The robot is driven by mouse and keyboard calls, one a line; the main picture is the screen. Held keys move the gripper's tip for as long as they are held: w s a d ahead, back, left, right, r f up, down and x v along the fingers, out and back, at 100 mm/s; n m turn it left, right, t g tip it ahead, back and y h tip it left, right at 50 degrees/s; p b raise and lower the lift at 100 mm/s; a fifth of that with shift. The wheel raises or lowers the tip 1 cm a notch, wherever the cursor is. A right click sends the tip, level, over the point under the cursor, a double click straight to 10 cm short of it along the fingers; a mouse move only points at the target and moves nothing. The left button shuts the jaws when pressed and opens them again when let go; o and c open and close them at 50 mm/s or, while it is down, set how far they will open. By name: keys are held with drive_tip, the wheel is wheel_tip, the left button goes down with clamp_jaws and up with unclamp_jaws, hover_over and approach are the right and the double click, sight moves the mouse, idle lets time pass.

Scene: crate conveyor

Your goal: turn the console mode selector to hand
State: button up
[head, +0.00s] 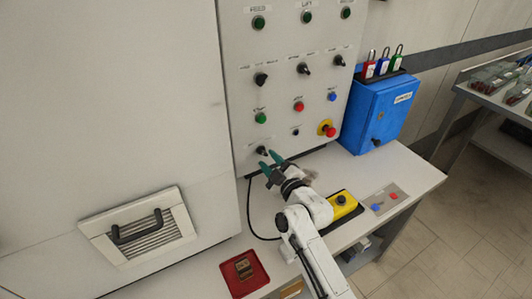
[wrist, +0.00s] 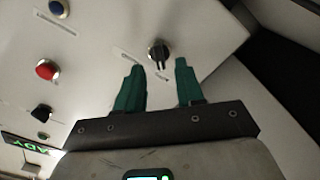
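The grey console panel (head: 235,110) carries several black selector knobs; its labels are too small to read. One black knob (head: 262,150) sits low at the panel's left, and three more, including the left one (head: 261,79), form a row higher up. My gripper (head: 267,159) is open, its green fingers pointing at the low knob, close to the panel. In the wrist view a black knob (wrist: 158,50) shows just beyond and between the fingertips of my gripper (wrist: 160,65); I see no contact. Which knob is the mode selector cannot be read.
A red emergency button (head: 329,131) and a blue lockout box (head: 375,112) with padlocks stand to the right. On the bench (head: 400,165) are a yellow button box (head: 343,205) and a red tray (head: 244,273). A black cable hangs below the panel.

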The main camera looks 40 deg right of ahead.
sight(263, 153)
drive_tip(key=shift+p+x, duration=0.45)
drive_tip(key=shift+x, duration=0.85)
drive_tip(key=shift+c, duration=0.2)
clamp_jaws()
